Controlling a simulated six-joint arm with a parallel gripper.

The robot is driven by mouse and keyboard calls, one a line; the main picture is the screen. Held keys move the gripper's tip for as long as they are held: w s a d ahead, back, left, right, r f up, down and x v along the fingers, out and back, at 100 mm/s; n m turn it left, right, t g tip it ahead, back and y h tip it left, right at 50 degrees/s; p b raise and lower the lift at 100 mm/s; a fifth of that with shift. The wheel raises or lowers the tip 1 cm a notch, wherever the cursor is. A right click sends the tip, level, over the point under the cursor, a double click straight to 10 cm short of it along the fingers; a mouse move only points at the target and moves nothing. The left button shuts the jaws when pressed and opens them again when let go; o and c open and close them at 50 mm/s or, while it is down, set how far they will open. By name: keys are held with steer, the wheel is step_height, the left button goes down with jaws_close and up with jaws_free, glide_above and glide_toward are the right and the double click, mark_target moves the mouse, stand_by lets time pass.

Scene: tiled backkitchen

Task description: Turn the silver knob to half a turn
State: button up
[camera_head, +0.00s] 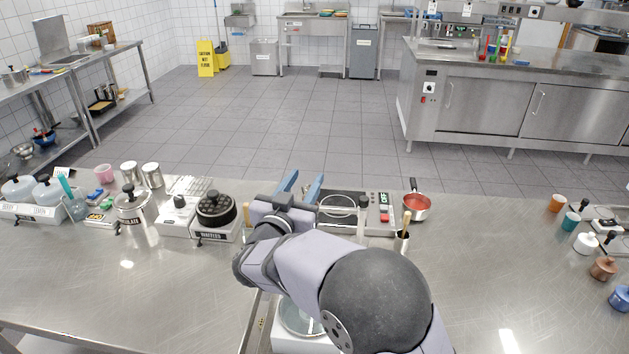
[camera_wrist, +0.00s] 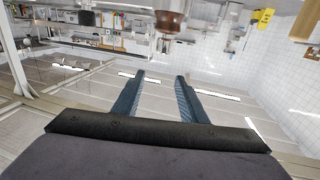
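My gripper (camera_head: 300,186) is raised over the far edge of the steel counter, its two blue fingers apart. In the wrist view my gripper (camera_wrist: 158,88) is open with nothing between the fingers, facing the tiled room. I cannot pick out a silver knob for certain in either view. A white appliance (camera_head: 176,221) with a small dark-topped part stands left of the gripper. A control panel (camera_head: 384,212) with a green display and a red button is to the right. My arm hides part of the counter's middle.
On the counter (camera_head: 120,285), a waffle maker (camera_head: 215,209) and a lidded chocolate pot (camera_head: 132,206) stand left of my arm. A red-filled saucepan (camera_head: 416,206) is at the right. Orange, teal and other small containers line the right end. The front left counter is clear.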

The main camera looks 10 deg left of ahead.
step_height(320, 180, down, 5)
steer(key=w+p, duration=0.1)
steer(key=w, duration=0.1)
steer(key=w+d+p, duration=0.1)
steer(key=w, duration=0.2)
steer(key=shift+w+d+r, duration=0.1)
steer(key=shift+w, duration=0.15)
steer(key=shift+w+d+p, duration=0.15)
steer(key=shift+w+p, duration=0.3)
steer(key=shift+w, duration=0.5)
jaws_close()
